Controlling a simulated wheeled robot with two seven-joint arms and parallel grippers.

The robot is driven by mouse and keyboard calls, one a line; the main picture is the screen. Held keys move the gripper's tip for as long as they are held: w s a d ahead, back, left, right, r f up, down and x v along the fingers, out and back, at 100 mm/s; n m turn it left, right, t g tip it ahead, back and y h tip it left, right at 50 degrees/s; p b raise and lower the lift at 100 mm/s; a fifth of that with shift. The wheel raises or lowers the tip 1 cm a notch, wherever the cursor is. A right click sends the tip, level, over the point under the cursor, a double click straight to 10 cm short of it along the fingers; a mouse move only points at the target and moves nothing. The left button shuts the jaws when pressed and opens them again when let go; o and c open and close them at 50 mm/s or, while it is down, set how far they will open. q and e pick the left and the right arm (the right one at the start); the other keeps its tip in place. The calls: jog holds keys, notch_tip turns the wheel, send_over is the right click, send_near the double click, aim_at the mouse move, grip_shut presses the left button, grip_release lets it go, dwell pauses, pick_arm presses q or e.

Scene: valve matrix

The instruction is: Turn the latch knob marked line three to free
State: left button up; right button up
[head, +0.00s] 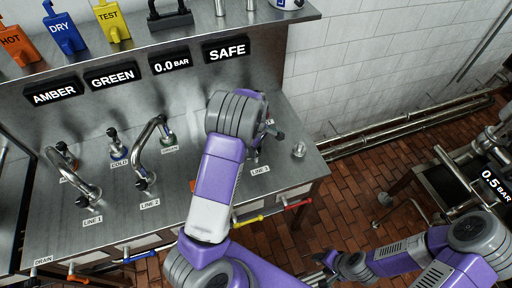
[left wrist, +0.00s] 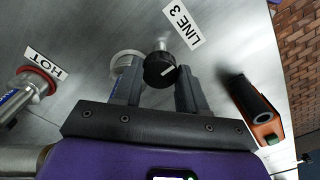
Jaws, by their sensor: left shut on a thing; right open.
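In the head view my purple left arm hides the knob and most of that gripper; the LINE 3 label (head: 260,171) shows just below. My right gripper (head: 322,268) is open, low in the head view, apart from the bench and partly hidden by my arm.
The steel bench (head: 110,210) holds curved spouts at LINE 1 and LINE 2. A dark handle with an orange base (left wrist: 266,126) stands right of my fingers. A HOT label (left wrist: 47,63) and a red-ringed fitting are left. Panels read AMBER, GREEN, 0.0 BAR and SAFE (head: 227,49).

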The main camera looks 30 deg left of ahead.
pick_arm(q)
jog(key=o, duration=1.1)
jog(key=shift+c, duration=0.2)
jog(key=shift+r, duration=0.15)
notch_tip(320, 180, up, 7)
jog(key=shift+r, duration=0.2)
jog(key=shift+f, duration=0.1)
